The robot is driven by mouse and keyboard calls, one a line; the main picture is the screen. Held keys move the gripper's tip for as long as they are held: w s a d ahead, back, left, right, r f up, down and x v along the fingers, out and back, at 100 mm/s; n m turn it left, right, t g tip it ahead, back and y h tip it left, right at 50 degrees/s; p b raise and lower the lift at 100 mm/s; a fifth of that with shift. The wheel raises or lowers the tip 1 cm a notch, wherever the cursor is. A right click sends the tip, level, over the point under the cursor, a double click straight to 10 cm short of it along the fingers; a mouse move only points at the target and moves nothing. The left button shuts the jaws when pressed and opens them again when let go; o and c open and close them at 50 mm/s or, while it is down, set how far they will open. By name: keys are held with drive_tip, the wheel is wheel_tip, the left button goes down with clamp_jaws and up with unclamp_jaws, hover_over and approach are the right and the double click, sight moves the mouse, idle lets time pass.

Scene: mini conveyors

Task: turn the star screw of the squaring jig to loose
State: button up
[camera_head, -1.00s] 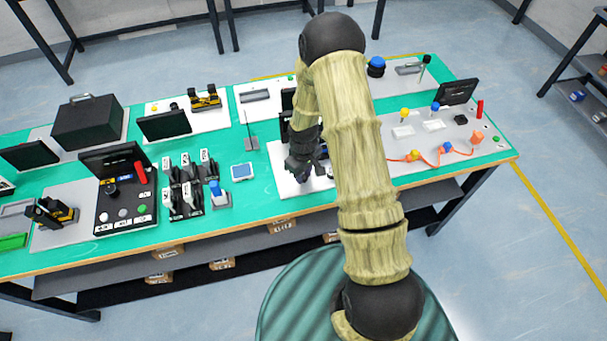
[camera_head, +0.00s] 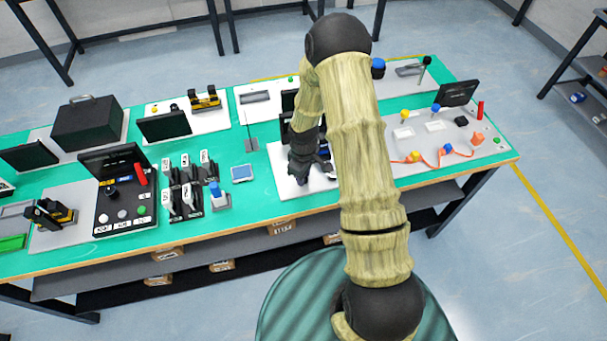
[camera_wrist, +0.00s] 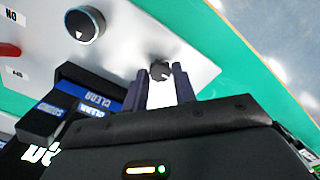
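In the wrist view a small dark lobed knob (camera_wrist: 160,70), which looks like the star screw, stands on a white plate (camera_wrist: 185,25) near its edge. My gripper (camera_wrist: 160,78) has its two dark fingers apart, one on each side of the line to the knob. The knob shows between the fingertips; whether they reach around it I cannot tell. In the head view my gripper (camera_head: 303,178) points down over the white plate (camera_head: 284,187) at the table's front edge. My gripper hides the screw there, and I cannot make out the rest of the jig.
A round black dial (camera_wrist: 85,24) with a white mark sits on the same plate. Dark blocks with blue labels (camera_wrist: 75,106) lie close at the left of my gripper. In the head view a small blue-screened device (camera_head: 242,173) and several switches lie left.

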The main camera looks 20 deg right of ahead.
drive_tip(key=o, duration=0.3)
wheel_tip(320, 180, up, 17)
drive_tip(key=shift+r+b, duration=0.2)
drive_tip(key=shift+b, duration=0.6)
drive_tip(key=s+r+m+t, duration=0.1)
drive_tip(key=s+r+m, duration=0.1)
drive_tip(key=s, duration=0.3)
drive_tip(key=s+r+m, duration=0.2)
drive_tip(key=s+m, duration=0.2)
drive_tip(key=s, duration=0.1)
drive_tip(key=s+r+m+t, duration=0.1)
drive_tip(key=s+r+m, duration=0.1)
drive_tip(key=s, duration=0.3)
drive_tip(key=shift+s+d+m+t, duration=0.1)
drive_tip(key=shift+s+m+t, duration=0.2)
drive_tip(key=shift+m, duration=0.4)
